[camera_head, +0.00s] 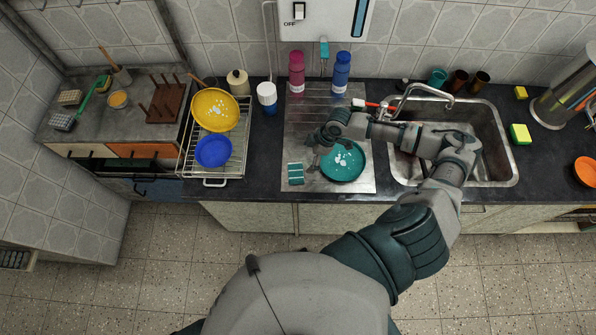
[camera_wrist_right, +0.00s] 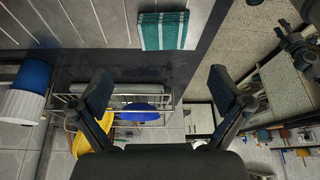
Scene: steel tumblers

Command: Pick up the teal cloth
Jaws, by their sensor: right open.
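The teal cloth (camera_head: 295,173), folded and with white stripes, lies flat on the steel drainboard near its front left corner. It also shows at the top of the right wrist view (camera_wrist_right: 163,31). My right gripper (camera_head: 315,148) is just behind and to the right of the cloth in the head view, apart from it. In the right wrist view my right gripper (camera_wrist_right: 161,86) has its fingers spread wide with nothing between them. My left gripper is not in view.
A teal plate (camera_head: 343,174) with white foam is right of the cloth. Pink (camera_head: 296,73) and blue bottles (camera_head: 341,72) stand behind. The sink (camera_head: 495,150) is right.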

